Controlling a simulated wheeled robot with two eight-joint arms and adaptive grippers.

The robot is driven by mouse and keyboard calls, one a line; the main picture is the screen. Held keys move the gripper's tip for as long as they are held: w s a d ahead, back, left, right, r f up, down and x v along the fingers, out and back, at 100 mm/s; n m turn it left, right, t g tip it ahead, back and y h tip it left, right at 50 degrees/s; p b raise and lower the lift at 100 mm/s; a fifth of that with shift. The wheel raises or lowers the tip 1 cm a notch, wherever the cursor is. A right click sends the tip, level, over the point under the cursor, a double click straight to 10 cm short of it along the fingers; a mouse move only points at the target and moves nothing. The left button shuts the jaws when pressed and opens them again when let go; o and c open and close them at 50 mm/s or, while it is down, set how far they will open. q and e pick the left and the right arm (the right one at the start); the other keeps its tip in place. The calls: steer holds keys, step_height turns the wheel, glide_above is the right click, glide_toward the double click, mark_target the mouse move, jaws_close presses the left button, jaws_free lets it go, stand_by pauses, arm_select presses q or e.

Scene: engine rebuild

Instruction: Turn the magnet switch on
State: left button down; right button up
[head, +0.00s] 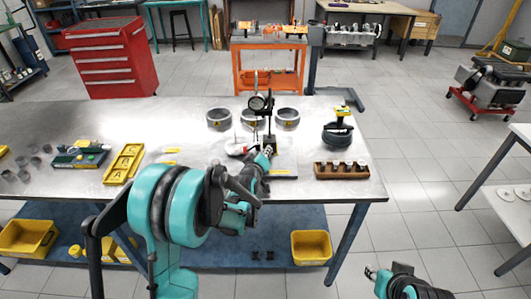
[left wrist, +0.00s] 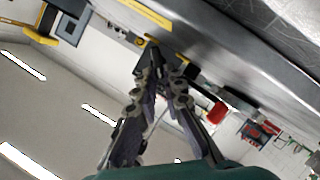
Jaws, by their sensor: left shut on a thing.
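The dial indicator stand (head: 270,122) is upright near the middle of the metal workbench, with a round dial (head: 257,102) on it. Its dark magnetic base with yellow marks (head: 271,142) is partly hidden by my left gripper. My left gripper (head: 268,153) is at the near side of the base. In the left wrist view, the fingers of my left gripper (left wrist: 158,68) close together on a small dark part, which looks like the magnet switch; the fingertips hide most of it.
Several grey rings (head: 219,119) stand behind the stand. A brown wooden block with holes (head: 341,171) and a dark round object (head: 337,134) are to the right. A yellow tray (head: 123,164) lies to the left. The workbench (head: 330,190) is bare near its front right edge.

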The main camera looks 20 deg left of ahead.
mark_target(274, 160)
arm_select(q)
steer(key=m, duration=0.1)
steer(key=m+y, duration=0.1)
steer(key=m+g+p, duration=0.1)
steer(key=shift+w+d+r+y, duration=0.15)
steer(key=shift+d+r+y, duration=0.1)
steer(key=shift+d+y, duration=0.15)
steer(key=m+y, duration=0.1)
steer(key=d+m+g+y, duration=0.1)
steer(key=m, duration=0.1)
steer(key=shift+w, duration=0.1)
steer(key=m+y, duration=0.1)
steer(key=m+b, duration=0.1)
steer(key=shift+w+d+f+m+y, duration=0.1)
steer(key=shift+d+m+y, duration=0.2)
steer(key=shift+y, duration=0.1)
steer(key=m+y, duration=0.1)
steer(key=m+y+b, duration=0.1)
steer(key=m, duration=0.1)
steer(key=shift+w+d+f+b, duration=0.1)
steer(key=shift+d+f+b, duration=0.1)
steer(key=shift+d+b, duration=0.15)
steer(key=shift+m, duration=0.3)
steer(key=c, duration=1.5)
jaws_free()
steer(key=shift+c, duration=0.2)
